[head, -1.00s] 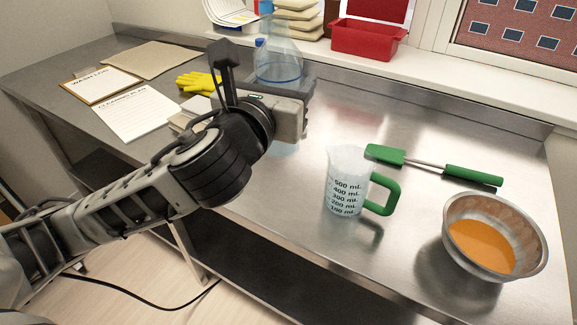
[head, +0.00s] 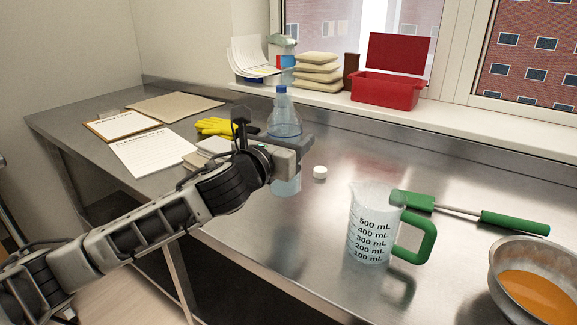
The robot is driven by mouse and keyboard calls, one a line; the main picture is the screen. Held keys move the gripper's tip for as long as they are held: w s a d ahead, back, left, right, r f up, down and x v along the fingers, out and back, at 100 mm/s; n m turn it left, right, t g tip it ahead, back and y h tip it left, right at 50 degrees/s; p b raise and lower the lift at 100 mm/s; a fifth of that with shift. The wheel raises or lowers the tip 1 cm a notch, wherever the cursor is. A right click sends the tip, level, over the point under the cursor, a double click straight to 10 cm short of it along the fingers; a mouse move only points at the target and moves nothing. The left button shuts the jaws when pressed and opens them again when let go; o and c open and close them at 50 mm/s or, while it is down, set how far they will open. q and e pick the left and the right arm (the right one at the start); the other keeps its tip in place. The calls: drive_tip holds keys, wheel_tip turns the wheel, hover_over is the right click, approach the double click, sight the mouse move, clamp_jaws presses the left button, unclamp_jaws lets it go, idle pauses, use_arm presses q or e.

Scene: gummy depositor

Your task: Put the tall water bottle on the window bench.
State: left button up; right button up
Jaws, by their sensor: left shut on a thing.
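The tall water bottle (head: 284,118) is clear bluish plastic with a blue cap. It stands upright over the left-middle of the steel counter. My left gripper (head: 294,148) is shut on its middle; the jaws and wrist hide part of the body. The bottle's lower end shows below the jaws, but I cannot tell whether it touches the counter. The window bench (head: 456,117) is the white ledge under the window, behind the counter and beyond the gripper. My right gripper is not in view.
On the bench stand papers (head: 250,58), a clear container (head: 281,50), stacked tan bags (head: 318,72) and an open red box (head: 388,88). A white cap (head: 320,172), measuring jug (head: 371,225), green spatula (head: 513,222), bowl (head: 497,262) and yellow gloves (head: 216,127) lie on the counter.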

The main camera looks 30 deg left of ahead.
use_arm(q)
wheel_tip(320, 180, down, 6)
drive_tip(key=w+a+b, duration=0.1)
drive_tip(key=w, duration=0.1)
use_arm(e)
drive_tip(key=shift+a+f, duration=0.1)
use_arm(q)
drive_tip(key=shift+r, duration=0.1)
drive_tip(key=o, duration=1.4)
drive_tip(key=shift+f, duration=0.2)
drive_tip(key=shift+r, duration=0.1)
